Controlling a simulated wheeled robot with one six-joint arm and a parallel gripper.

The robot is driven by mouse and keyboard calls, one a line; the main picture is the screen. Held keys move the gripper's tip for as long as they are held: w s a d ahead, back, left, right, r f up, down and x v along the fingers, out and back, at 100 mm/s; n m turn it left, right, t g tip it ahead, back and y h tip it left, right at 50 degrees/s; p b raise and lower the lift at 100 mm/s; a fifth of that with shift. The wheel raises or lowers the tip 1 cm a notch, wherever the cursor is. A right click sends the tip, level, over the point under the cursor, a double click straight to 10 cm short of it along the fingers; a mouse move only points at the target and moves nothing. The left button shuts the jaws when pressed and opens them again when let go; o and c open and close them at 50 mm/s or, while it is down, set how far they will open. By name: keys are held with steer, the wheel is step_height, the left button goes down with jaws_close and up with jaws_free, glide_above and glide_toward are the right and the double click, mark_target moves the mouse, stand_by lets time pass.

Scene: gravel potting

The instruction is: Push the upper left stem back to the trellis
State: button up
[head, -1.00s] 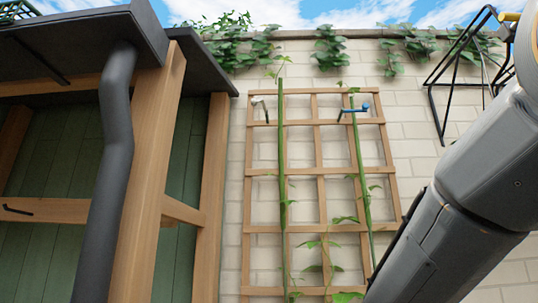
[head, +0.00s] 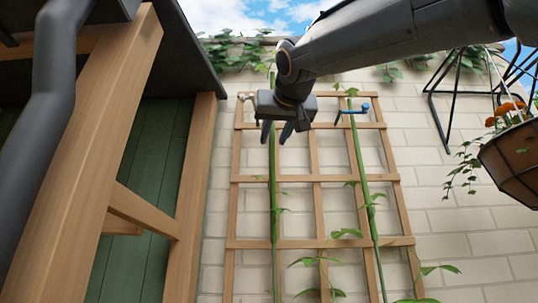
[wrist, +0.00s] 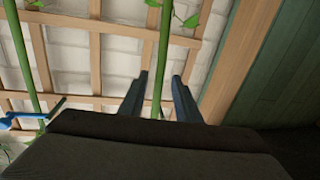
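The wooden trellis (head: 318,179) stands against the brick wall. The upper left stem (head: 273,190) is a thin green upright pole-like stem in front of its left part. My gripper (head: 274,143) is high at this stem, pointing down, with its two fingers apart. In the wrist view the left stem (wrist: 163,45) shows between the fingertips (wrist: 160,76), with no clear contact; its gap from the trellis cannot be told. The right stem (head: 361,180) runs beside a blue clip (head: 352,110). A pale clip (head: 246,97) is at the trellis's upper left. My gripper hides part of the left stem.
A wooden-framed green shed (head: 135,150) with a dark downpipe (head: 50,130) stands close on the left. A hanging flower basket (head: 515,160) and a black bracket (head: 445,95) are at the right. The wall between trellis and basket is mostly clear.

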steer(key=w+a+p, duration=0.1)
steer(key=w+p, duration=0.2)
steer(key=w, duration=0.4)
steer(key=shift+w, duration=0.2)
steer(key=shift+f, duration=0.1)
jaws_close()
